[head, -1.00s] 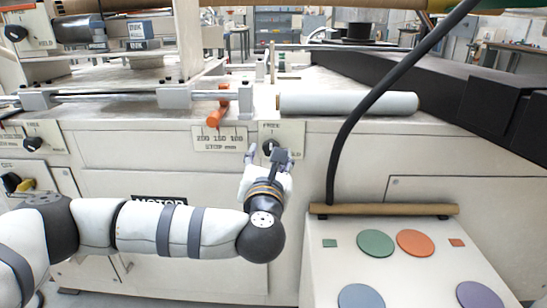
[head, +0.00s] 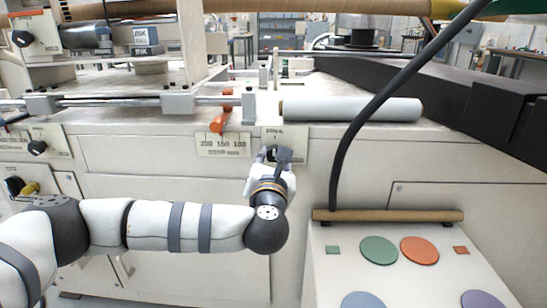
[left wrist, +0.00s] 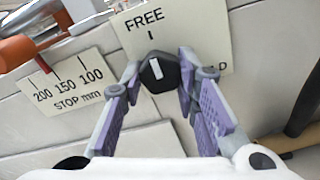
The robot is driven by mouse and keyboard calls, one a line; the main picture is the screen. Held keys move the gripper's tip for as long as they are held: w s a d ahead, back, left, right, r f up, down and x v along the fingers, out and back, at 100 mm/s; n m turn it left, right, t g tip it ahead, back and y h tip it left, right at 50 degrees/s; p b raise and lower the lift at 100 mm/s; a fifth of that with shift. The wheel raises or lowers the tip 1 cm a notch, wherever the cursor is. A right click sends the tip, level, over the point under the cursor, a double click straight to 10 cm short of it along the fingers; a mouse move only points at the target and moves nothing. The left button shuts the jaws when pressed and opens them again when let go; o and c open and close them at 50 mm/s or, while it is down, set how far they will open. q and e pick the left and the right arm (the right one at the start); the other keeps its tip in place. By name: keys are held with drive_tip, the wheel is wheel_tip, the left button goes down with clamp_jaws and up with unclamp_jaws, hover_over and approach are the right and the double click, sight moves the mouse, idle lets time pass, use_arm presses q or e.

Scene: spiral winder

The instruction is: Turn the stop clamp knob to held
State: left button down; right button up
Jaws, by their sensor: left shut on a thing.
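The stop clamp knob (left wrist: 158,72) is dark and faceted, with a white pointer mark. The mark points up toward the word FREE on its cream label plate (left wrist: 205,35); the plate also shows in the head view (head: 298,140). My left gripper (head: 274,154) is at the machine's front panel. In the left wrist view its purple-grey fingers (left wrist: 158,80) are shut on the knob, one on each side. My right gripper is not in view.
A STOP mm scale plate (head: 223,144) is left of the knob, below an orange handle (head: 221,118) on the rod. A white roll (head: 352,109) lies above right. A black cable (head: 375,105) and a button panel (head: 395,270) are at the right.

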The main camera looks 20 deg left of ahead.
use_arm(q)
drive_tip(key=shift+r+m+p, duration=0.25)
drive_tip(key=shift+m+p, duration=0.55)
drive_tip(key=shift+m, duration=0.1)
drive_tip(key=m+p, duration=0.3)
drive_tip(key=m, duration=0.1)
drive_tip(key=m+p, duration=0.2)
drive_tip(key=m, duration=0.2)
drive_tip(key=shift+p, duration=0.35)
drive_tip(key=m+p, duration=0.2)
drive_tip(key=m, duration=0.1)
drive_tip(key=shift+m, duration=0.4)
drive_tip(key=m+p, duration=0.2)
drive_tip(key=m, duration=0.3)
drive_tip(key=shift+r, duration=0.1)
drive_tip(key=m+p, duration=0.1)
drive_tip(key=m, duration=0.4)
drive_tip(key=shift+p, duration=0.35)
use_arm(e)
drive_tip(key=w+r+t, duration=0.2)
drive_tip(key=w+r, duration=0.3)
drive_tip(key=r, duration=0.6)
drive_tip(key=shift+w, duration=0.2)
use_arm(q)
drive_tip(key=shift+f, duration=0.2)
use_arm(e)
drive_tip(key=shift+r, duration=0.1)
